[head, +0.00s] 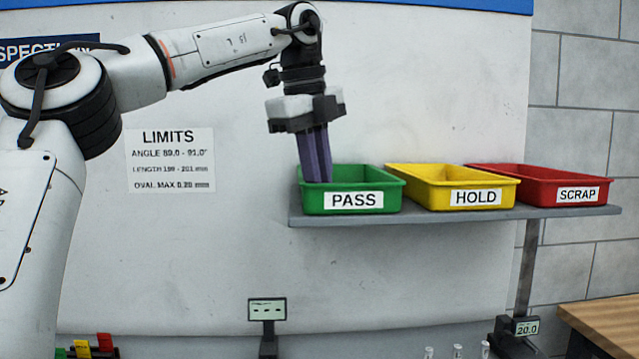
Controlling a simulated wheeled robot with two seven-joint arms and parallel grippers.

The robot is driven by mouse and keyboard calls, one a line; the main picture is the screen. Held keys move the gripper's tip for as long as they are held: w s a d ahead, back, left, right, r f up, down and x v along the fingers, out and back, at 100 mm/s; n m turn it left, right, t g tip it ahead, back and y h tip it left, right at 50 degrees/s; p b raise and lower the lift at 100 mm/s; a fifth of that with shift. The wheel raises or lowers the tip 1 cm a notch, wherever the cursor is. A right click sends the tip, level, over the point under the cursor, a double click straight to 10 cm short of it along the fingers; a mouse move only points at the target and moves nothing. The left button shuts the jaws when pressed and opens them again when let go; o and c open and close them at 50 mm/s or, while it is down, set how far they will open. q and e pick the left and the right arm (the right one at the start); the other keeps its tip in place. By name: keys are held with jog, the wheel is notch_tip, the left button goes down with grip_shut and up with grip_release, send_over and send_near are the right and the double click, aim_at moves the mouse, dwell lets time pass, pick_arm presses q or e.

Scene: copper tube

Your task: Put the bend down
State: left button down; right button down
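My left gripper (316,165) points straight down into the green PASS bin (391,199), at its left part. The fingertips dip behind the bin's front wall and are hidden. The fingers look close together, but their tips and anything between them cannot be seen. No bend shows in view. My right gripper is not in view.
A yellow HOLD bin (440,196) and a red SCRAP bin (555,209) stand to the right on the same grey shelf (430,217). A LIMITS sheet (171,160) hangs on the wall. A small display (267,309) stands below the shelf.

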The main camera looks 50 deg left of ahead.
pick_arm(q)
jog(key=c, duration=2)
grip_release()
jog(key=shift+s+f, duration=0.2)
jog(key=shift+f, duration=0.65)
jog(key=shift+c, duration=0.2)
jog(key=shift+r, duration=0.4)
jog(key=v, duration=0.8)
jog(key=shift+w+r+p, duration=0.2)
jog(key=shift+w+p, duration=0.1)
jog(key=shift+p, duration=0.05)
jog(key=shift+a, duration=0.15)
